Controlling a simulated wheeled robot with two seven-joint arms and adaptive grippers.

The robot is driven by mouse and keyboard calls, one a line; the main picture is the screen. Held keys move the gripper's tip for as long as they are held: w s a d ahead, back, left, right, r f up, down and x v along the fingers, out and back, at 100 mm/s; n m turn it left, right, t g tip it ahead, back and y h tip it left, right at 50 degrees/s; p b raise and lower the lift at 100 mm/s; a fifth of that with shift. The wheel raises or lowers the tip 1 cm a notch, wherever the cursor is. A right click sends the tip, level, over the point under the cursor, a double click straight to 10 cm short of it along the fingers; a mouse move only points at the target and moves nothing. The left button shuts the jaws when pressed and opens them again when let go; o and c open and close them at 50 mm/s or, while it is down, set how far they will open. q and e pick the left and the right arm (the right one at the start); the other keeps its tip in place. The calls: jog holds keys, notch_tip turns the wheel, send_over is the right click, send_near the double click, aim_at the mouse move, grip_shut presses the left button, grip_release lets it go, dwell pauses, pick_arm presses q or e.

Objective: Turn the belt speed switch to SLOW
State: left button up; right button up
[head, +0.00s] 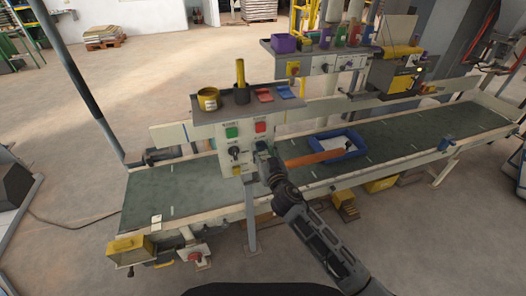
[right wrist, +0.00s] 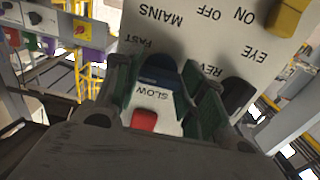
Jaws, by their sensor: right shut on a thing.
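The control panel (head: 227,138) stands at the near side of the conveyor belt. The belt speed switch (right wrist: 158,72) is a dark blue knob between the words FAST and SLOW, which appear upside down in the right wrist view. My right gripper (head: 266,160) is at the panel's right part, under the red button (head: 260,127). In the right wrist view its green-padded fingers (right wrist: 158,88) are closed around the switch. The fingers hide part of the knob, and I cannot tell which way it points. My left gripper is not in view.
A black knob (right wrist: 238,94) sits beside the fingers near REV, and a yellow one (right wrist: 288,16) near ON. A shelf (head: 222,110) with pots overhangs the panel. A blue tray (head: 350,138) lies on the belt (head: 400,133) to the right.

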jog(key=shift+n, duration=0.6)
jog(key=n, duration=0.7)
jog(key=shift+n, duration=0.3)
jog(key=n+p, duration=0.1)
jog(key=n, duration=0.4)
jog(key=shift+n+p, duration=0.6)
jog(key=shift+n, duration=1.5)
jog(key=shift+f, duration=0.1)
jog(key=o, duration=1)
